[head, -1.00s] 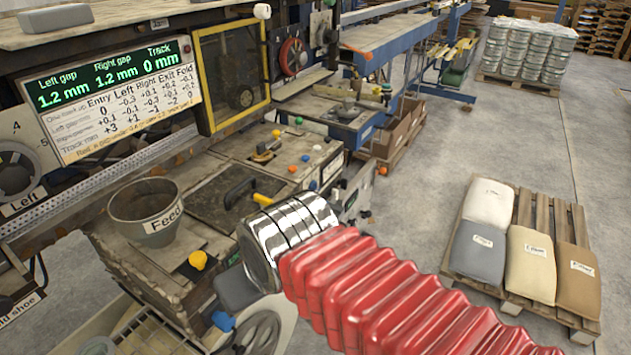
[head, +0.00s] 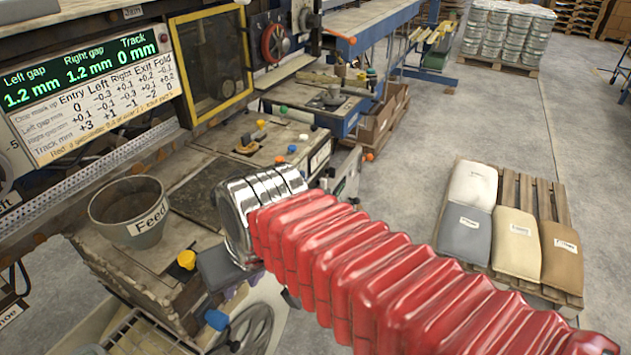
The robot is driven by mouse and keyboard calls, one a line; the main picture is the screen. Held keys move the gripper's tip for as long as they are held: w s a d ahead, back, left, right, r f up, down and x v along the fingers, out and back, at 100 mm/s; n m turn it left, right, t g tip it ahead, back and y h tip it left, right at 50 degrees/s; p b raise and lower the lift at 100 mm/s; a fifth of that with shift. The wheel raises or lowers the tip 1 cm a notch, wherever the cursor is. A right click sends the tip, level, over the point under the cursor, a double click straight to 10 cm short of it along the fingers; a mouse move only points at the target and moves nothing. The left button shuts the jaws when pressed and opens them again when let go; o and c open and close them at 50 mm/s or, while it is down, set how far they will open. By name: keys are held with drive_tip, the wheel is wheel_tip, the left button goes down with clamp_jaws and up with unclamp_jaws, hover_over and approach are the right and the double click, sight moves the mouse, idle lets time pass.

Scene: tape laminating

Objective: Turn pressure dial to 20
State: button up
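My arm, a red bellows sleeve with a chrome ringed end, reaches from the lower right over the front of the machine. At its end a dark grey block (head: 222,268), which looks like part of my gripper, shows beside the chrome. The fingertips are hidden, so I cannot see whether they are open or hold anything. I cannot make out a dial marked for pressure; the arm covers part of the machine front. A display board (head: 95,85) at the upper left reads left gap 1.2 mm, right gap 1.2 mm and track 0 mm.
A bucket labelled Feed (head: 130,218) stands left of the arm, with a yellow knob (head: 187,259) below it. A grey handwheel (head: 250,328) is at the bottom and a red handwheel (head: 275,43) at the top. A pallet of sacks (head: 514,230) stands on clear floor at right.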

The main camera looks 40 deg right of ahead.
wheel_tip(320, 180, down, 3)
drive_tip(key=d+m+g+y, duration=0.2)
drive_tip(key=m, duration=0.1)
drive_tip(key=m+t+y, duration=0.3)
drive_tip(key=m+t, duration=1.2)
drive_tip(key=m, duration=0.4)
approach(307, 179)
drive_tip(key=v, duration=0.6)
drive_tip(key=shift+d+r, duration=0.2)
drive_tip(key=shift+w+y, duration=0.1)
drive_tip(key=shift+y, duration=0.2)
drive_tip(key=x, duration=1.3)
drive_tip(key=shift+w+a+f, duration=0.15)
drive_tip(key=shift+w+f, duration=0.1)
drive_tip(key=shift+w, duration=0.15)
drive_tip(key=shift+c, duration=0.3)
clamp_jaws()
